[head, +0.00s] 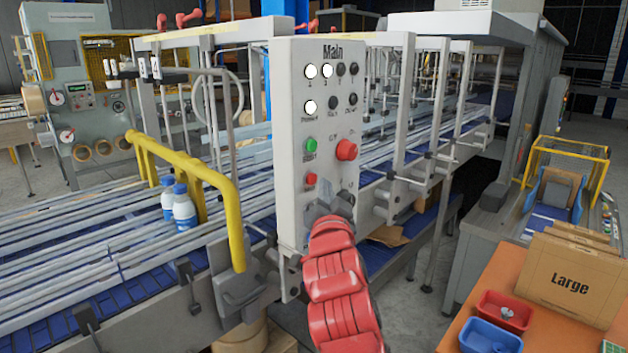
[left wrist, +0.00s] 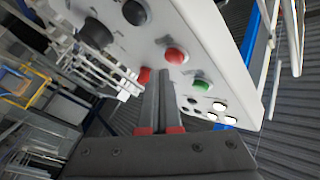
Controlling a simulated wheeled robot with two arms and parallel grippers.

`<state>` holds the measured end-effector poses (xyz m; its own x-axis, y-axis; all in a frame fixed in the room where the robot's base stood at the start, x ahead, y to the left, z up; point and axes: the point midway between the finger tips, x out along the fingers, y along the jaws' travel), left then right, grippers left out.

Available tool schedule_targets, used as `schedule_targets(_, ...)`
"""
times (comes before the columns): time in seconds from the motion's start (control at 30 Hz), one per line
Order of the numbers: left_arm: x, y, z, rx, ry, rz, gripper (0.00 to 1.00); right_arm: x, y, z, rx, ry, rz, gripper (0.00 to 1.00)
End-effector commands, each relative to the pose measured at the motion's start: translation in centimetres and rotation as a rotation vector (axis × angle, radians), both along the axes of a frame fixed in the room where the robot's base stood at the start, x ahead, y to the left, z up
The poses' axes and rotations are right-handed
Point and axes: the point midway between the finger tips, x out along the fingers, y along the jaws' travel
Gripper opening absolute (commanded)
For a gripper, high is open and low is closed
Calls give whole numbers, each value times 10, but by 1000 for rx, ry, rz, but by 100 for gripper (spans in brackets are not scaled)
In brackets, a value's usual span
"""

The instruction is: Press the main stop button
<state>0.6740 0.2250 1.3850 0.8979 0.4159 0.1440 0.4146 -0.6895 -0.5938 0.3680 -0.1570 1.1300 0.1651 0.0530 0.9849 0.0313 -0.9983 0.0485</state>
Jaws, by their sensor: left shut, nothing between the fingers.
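A light grey control panel (head: 300,95) marked "Main" stands in the middle of the head view. It has a large protruding red button (head: 346,150), a green button (head: 310,145) and a smaller red button (head: 311,180) below the green one. My left gripper (head: 325,205) is shut and empty, in front of the panel's lower part, below these buttons in the picture. In the left wrist view its fingertips (left wrist: 163,73) lie close to the panel, near the small red button (left wrist: 176,55). The large red button (left wrist: 145,75) is partly hidden behind them. I cannot tell whether they touch anything.
A yellow rail (head: 215,180) and white-blue bottles (head: 184,208) are left of the panel on the conveyor (head: 80,250). At the lower right, an orange table (head: 510,270) holds a "Large" carton (head: 570,280) and red (head: 503,312) and blue (head: 490,337) bins.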

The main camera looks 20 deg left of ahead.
Motion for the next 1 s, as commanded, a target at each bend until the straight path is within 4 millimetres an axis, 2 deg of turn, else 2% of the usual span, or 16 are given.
schedule_targets(0.17, 0, -2, 0, 0, 0, -1, 0, 0, 0, 0, 0, 0, 0, 98)
schedule_targets(0.67, -16, -45, 0, 0, -1, -3, 0, 0, 0, -3, 0, 0, 0, 98)
schedule_targets(1.0, -17, -47, 0, -1, 0, 0, 0, 0, 0, -3, 0, 0, 0, 98)
